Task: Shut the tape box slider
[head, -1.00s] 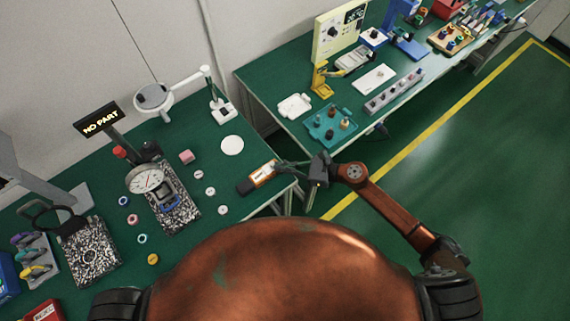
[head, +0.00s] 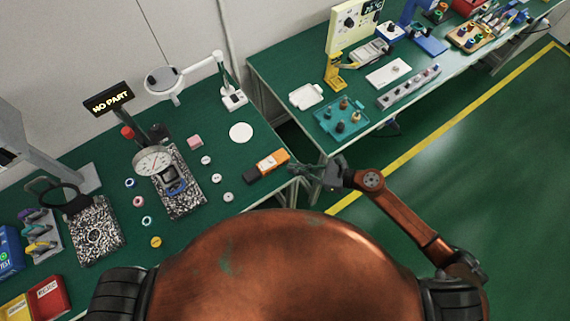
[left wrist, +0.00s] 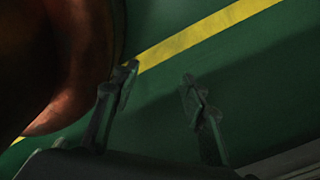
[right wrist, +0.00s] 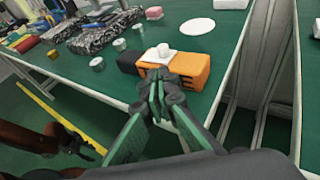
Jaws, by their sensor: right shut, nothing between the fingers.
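The tape box (head: 274,160) lies near the right front edge of the left green table. It has an orange part and a black end, and it also shows in the right wrist view (right wrist: 193,68). There, a pale plate with a white knob (right wrist: 160,54) shows at the box's top; I cannot tell how far the slider is shut. My right gripper (head: 292,168) is shut and empty beside the box's right end; its tips overlap the box in the right wrist view (right wrist: 160,80), and contact is unclear. My left gripper (left wrist: 160,78) is open and empty above the green floor.
A white disc (head: 241,132), a pink block (head: 195,141) and several small rings and weights lie left of the box. A gap separates this table from the one with a teal tray (head: 322,121).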

